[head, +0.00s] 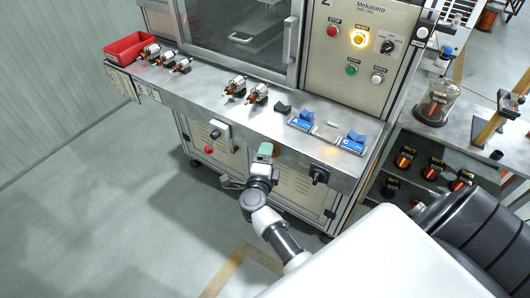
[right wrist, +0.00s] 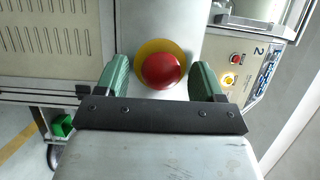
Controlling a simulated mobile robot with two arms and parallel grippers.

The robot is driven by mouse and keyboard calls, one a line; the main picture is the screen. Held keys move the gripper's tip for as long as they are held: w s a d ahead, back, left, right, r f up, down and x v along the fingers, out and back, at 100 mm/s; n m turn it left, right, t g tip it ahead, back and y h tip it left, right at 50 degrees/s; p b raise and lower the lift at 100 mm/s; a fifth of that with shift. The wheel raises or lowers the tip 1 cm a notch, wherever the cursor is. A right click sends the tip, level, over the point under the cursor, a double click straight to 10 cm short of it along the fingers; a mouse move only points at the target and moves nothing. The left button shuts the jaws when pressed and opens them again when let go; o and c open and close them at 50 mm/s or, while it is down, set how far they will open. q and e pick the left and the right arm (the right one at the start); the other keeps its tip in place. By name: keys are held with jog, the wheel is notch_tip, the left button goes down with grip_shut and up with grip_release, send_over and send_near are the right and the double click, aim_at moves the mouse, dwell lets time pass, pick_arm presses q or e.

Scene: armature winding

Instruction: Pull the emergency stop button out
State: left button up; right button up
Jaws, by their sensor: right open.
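The emergency stop button (right wrist: 162,70) is a round red cap on a yellow ring (right wrist: 180,46), seen nearly face on in the right wrist view. My right gripper (right wrist: 158,76) is open, with one green-padded finger on each side of the red cap. Small gaps show between the pads and the cap, and nothing is gripped. Whether the button is pressed in cannot be told. My left gripper is not in view.
The steel bench (head: 195,88) carries a red bin (head: 130,48), several small motor parts and blue fixtures (head: 353,142). A black rotary switch (head: 319,175) and a red knob (head: 208,150) project from its front. The floor at left is clear.

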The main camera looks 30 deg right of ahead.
jog(key=shift+s, duration=0.15)
jog(key=shift+c, duration=1)
grip_shut()
jog(key=shift+s+a, duration=0.15)
jog(key=shift+a, duration=0.4)
jog(key=shift+o, duration=1)
grip_release()
jog(key=shift+a, duration=0.15)
